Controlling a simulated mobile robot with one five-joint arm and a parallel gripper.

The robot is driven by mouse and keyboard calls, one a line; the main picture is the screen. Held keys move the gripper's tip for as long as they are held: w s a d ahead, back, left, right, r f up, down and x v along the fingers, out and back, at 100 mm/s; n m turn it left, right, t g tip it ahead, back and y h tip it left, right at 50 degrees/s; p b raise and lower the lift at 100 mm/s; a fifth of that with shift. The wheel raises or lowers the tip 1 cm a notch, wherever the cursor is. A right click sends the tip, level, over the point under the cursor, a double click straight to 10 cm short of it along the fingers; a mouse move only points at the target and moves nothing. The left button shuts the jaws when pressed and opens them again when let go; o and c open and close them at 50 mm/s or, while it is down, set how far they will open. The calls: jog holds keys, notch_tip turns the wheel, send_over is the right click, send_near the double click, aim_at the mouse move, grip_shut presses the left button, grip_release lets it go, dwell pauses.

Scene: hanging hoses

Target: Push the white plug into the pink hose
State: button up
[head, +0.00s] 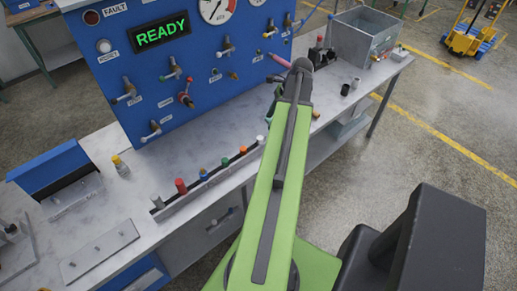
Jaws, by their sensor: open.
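A white-topped plug (261,140) stands at the right end of the rack of coloured plugs, just left of my green arm. A short pink piece (279,60), which looks like the end of the pink hose, sticks out from the right part of the blue panel towards my arm's far joint. Its right end meets the arm in the picture, and I cannot tell whether they touch. My gripper is not clearly seen; my arm hides the area beyond it. Small dark and teal parts show at the arm's left edge, and I cannot tell what they are.
The plug rack (208,183) runs along the bench's front edge. The blue panel (190,65) with valves and a green READY display stands behind. A grey metal bin (362,37) and small dark cups (345,89) are at the right. Bare bench lies between rack and panel.

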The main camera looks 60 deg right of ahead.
jog(key=b, duration=0.4)
send_over(260, 137)
jog(key=s+d, duration=0.2)
jog(key=f, duration=0.5)
jog(key=shift+s+a+f, duration=0.1)
jog(key=shift+a+f, duration=0.15)
jog(key=shift+r, duration=0.1)
jog(key=b+x, duration=0.4)
jog(key=x, duration=0.1)
jog(key=shift+a+f+b, duration=0.1)
jog(key=shift+f+b, duration=0.1)
jog(key=shift+b, duration=0.15)
jog(key=shift+r, duration=0.2)
grip_shut()
